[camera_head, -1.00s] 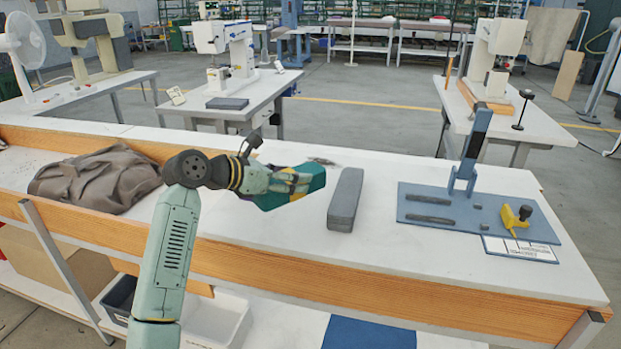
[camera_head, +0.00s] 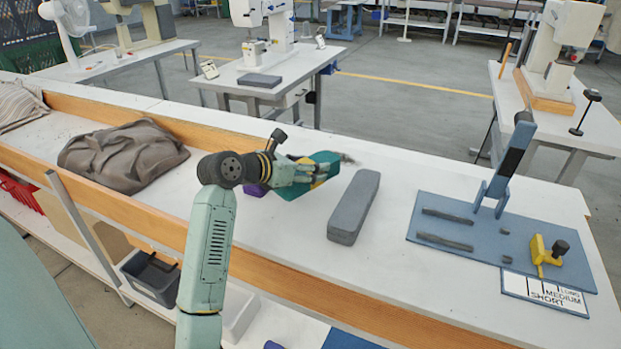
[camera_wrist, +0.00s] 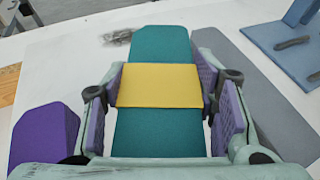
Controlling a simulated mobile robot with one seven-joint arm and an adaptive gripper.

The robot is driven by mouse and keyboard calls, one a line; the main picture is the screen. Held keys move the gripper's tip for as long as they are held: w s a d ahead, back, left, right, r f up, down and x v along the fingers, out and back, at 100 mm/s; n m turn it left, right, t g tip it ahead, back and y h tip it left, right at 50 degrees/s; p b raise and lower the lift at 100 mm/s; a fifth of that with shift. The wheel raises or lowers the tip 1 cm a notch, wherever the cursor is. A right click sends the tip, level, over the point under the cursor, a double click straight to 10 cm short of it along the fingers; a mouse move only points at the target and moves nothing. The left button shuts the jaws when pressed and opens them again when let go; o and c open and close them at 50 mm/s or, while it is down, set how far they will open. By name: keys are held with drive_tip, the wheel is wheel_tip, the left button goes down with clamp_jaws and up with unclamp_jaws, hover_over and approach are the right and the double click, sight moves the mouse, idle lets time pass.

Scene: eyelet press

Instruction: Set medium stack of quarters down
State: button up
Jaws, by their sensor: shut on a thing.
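My gripper (camera_head: 312,172) is over the white bench, left of the long grey block. Its fingers are closed on the two sides of a teal stack with a yellow band (camera_wrist: 160,86), which also shows at the fingers in the head view (camera_head: 328,160). The stack lies roughly level, at or just above the bench top; I cannot tell whether it touches. A purple stack (camera_wrist: 44,136) lies on the bench just left of the gripper and partly shows behind my wrist in the head view (camera_head: 256,190). No size mark shows on either stack.
The long grey block (camera_head: 354,206) lies close on the right. Further right is a blue board (camera_head: 455,215) with an upright press, a yellow tool (camera_head: 541,256) and a card (camera_head: 545,293) reading LONG, MEDIUM, SHORT. A crumpled brown cloth (camera_head: 122,155) lies left.

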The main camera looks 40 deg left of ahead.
drive_tip(key=shift+f+p, duration=0.7)
drive_tip(key=shift+f, duration=1.65)
drive_tip(key=shift+f, duration=0.2)
drive_tip(key=o, duration=1.5)
drive_tip(key=shift+o, duration=0.2)
drive_tip(key=shift+r, duration=0.1)
